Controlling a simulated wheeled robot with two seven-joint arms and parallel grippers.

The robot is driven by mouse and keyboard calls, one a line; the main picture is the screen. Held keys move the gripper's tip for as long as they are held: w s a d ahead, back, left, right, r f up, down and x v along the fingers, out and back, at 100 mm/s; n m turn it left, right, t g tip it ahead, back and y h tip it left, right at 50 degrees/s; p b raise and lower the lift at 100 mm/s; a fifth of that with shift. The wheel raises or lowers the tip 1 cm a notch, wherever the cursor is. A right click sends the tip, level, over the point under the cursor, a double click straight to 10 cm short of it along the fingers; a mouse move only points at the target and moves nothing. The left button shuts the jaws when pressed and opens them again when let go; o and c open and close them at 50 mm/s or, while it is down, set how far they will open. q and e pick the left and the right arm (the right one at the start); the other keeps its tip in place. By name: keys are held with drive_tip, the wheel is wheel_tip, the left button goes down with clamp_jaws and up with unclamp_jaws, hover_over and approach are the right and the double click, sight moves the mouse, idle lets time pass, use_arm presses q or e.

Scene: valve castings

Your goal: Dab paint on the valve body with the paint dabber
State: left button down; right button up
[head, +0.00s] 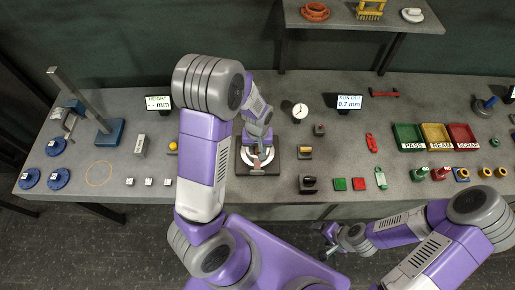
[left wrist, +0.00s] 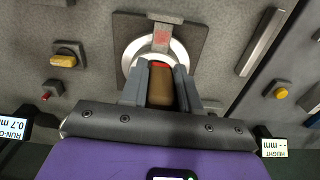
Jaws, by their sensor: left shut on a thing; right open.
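The valve body appears to be the round silver casting (head: 248,163) on a dark square plate (head: 272,170) at the bench's middle. In the left wrist view it shows as a silver ring (left wrist: 128,58) with a grey block (left wrist: 160,20) bearing a red patch across its far side. My left gripper (head: 259,148) is right above it, largely hidden by my arm. In the left wrist view, that gripper (left wrist: 159,84) is shut on the brown handle (left wrist: 161,88) of the paint dabber, whose red end points at the casting. Contact cannot be told. My right gripper (head: 328,241) is open and empty before the bench.
A dial gauge (head: 300,111) and a run-out display (head: 349,102) stand behind and right. Green, yellow and red trays (head: 408,147) sit at right. Blue discs (head: 29,178) and a height stand (head: 108,132) are at left.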

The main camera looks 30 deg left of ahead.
use_arm(q)
drive_tip(key=shift+r+p, duration=1.25)
drive_tip(key=shift+r, duration=0.3)
drive_tip(key=shift+f, duration=0.1)
